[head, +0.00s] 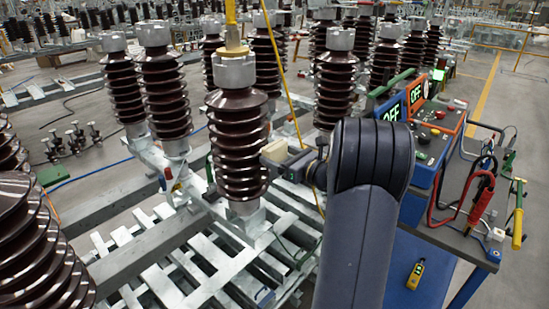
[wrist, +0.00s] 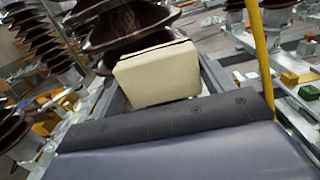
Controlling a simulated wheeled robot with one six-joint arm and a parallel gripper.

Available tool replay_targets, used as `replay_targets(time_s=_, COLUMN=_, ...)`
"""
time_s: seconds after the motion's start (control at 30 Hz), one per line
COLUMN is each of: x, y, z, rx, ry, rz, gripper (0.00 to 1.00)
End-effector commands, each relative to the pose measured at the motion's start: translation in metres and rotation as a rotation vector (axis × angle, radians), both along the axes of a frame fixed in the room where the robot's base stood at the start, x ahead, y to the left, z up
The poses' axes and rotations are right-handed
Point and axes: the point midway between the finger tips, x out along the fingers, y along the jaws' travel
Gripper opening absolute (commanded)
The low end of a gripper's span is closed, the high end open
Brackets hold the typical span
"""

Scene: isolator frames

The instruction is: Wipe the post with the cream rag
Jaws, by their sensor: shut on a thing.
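The post (head: 236,150) is a tall brown ribbed insulator with a grey metal cap, standing upright on the steel frame in the head view. Its dark ribs (wrist: 125,25) also show at the top of the wrist view. My gripper (head: 300,160) is at the right side of the post, about mid-height, and is shut on the cream rag (head: 277,152). The rag looks like a folded cream block and lies against or very close to the ribs. In the wrist view the rag (wrist: 157,76) sits in front of the ribs; I cannot tell whether it touches. The gripper's fingers are mostly hidden.
Other brown insulators (head: 165,90) stand to the left and behind. A yellow pole (wrist: 262,60) rises close by on the right in the wrist view. A bench (head: 470,235) with blue and orange boxes and cables stands at the right. Steel beams (head: 150,235) lie below.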

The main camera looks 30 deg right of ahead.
Motion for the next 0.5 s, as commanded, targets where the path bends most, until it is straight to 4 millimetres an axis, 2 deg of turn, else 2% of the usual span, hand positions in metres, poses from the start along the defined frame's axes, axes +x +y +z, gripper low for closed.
replay_targets(time_s=0.5, x=0.003, y=0.001, z=0.025, rx=0.0, ry=-0.001, rz=0.002, gripper=0.58)
